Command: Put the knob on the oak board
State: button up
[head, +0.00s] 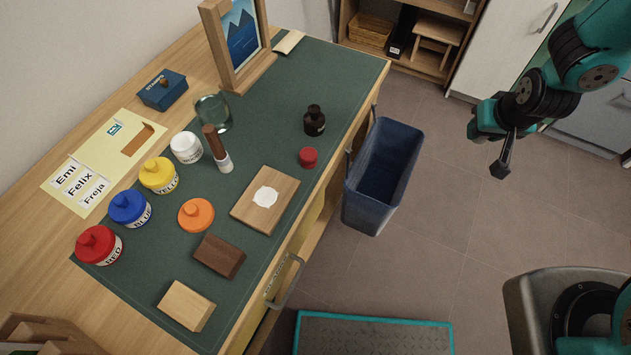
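A light wooden board (279,185), which looks like the oak board, lies flat on the green desk mat near the desk's right edge. A white patch (265,197) marks its middle, and nothing stands on it. A small round red piece (308,157), likely the knob, sits on the mat just beyond the board's upper right corner, apart from it. My gripper (501,170) hangs over the floor at the right, well away from the desk. Its fingers are dark and seen too small and side-on to tell their opening.
Red (98,246), blue (130,208), yellow (159,175) and white (186,147) jars line the mat's left. An orange lid-like piece (197,215), brown block (219,256), pale block (187,306) and dark bottle (314,121) stand nearby. A blue bin (384,175) stands beside the desk.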

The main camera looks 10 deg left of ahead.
aim_at(266, 197)
jog(key=z, duration=0.95)
jog(key=k, duration=0.75)
jog(key=u, duration=0.85)
jog(key=i, duration=0.5)
jog(key=u, duration=0.05)
